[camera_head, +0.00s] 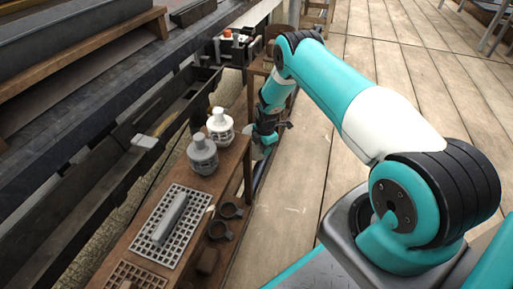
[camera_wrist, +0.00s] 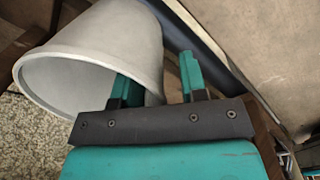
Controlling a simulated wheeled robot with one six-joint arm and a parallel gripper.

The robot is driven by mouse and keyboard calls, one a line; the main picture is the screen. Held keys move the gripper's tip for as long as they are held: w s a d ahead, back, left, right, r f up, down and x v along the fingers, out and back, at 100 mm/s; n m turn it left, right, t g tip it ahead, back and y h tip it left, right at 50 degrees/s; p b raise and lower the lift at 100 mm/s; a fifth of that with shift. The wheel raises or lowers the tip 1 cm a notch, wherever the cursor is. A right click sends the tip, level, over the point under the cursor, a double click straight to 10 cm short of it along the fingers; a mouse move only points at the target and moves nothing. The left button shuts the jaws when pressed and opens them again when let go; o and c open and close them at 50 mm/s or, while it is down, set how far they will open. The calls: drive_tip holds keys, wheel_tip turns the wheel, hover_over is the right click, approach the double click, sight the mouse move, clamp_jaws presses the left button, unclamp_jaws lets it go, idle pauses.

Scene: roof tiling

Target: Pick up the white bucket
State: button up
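The white bucket (camera_wrist: 92,45), pale grey-white and conical, lies tilted with its open mouth towards the lower left of the wrist view. My gripper (camera_wrist: 155,68) is open, with two teal fingers apart. The left finger overlaps the bucket's mouth and looks to be inside it; the right finger is outside, beyond the bucket's right wall. A gap shows between that wall and the right finger.
Dark beams run along the left. The plank floor (camera_head: 300,180) to the right is clear.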

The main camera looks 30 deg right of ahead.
clamp_jaws()
drive_tip(key=shift+r, duration=0.1)
